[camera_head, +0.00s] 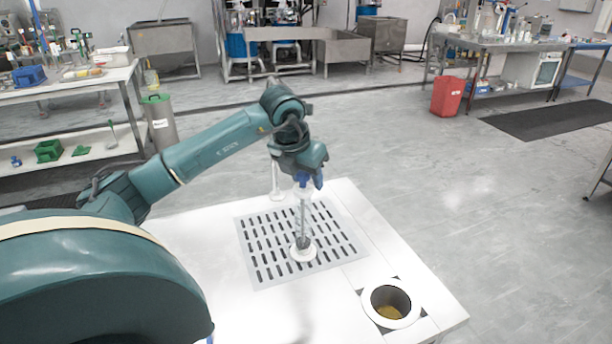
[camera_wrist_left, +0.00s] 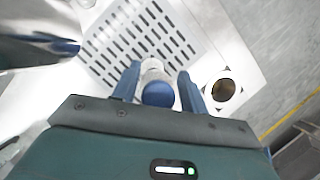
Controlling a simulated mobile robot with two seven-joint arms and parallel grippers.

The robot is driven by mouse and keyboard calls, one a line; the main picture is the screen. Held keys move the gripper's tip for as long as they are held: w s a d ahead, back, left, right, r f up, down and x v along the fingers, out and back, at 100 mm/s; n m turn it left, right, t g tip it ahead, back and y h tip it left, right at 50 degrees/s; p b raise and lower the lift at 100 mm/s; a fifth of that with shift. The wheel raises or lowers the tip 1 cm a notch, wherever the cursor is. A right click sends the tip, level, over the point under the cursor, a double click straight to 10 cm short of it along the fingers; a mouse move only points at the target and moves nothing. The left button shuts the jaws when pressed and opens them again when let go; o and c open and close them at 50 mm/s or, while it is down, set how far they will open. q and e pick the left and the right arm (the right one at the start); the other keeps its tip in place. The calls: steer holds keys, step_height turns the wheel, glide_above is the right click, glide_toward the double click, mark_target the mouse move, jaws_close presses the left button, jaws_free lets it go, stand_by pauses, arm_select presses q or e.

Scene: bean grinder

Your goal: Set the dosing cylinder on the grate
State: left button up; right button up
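The dosing cylinder (camera_head: 304,222) is clear and slim, with a round white base and something dark near its bottom. It is upright over the front part of the slotted grate (camera_head: 262,272), its base appearing to rest on it. Its blue top shows in the left wrist view (camera_wrist_left: 158,95). My left gripper (camera_head: 308,182) points down around the top of the cylinder. In the left wrist view its two blue fingers (camera_wrist_left: 158,72) stand either side of the cylinder, apart, with a small gap visible at the right. My right gripper is in neither view.
A round opening with a white rim (camera_head: 411,317) and brownish contents sits at the table's front right corner. A thin white stand (camera_head: 276,182) is behind my gripper. A grey shape with a blue tip (camera_wrist_left: 40,48), unidentified, shows at the wrist view's left. The grate's right side is clear.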

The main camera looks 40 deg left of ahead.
arm_select(q)
steer(key=shift+o, duration=1.3)
steer(key=shift+r, duration=0.1)
steer(key=v, duration=1.2)
steer(key=shift+p, duration=0.3)
steer(key=shift+w, duration=0.1)
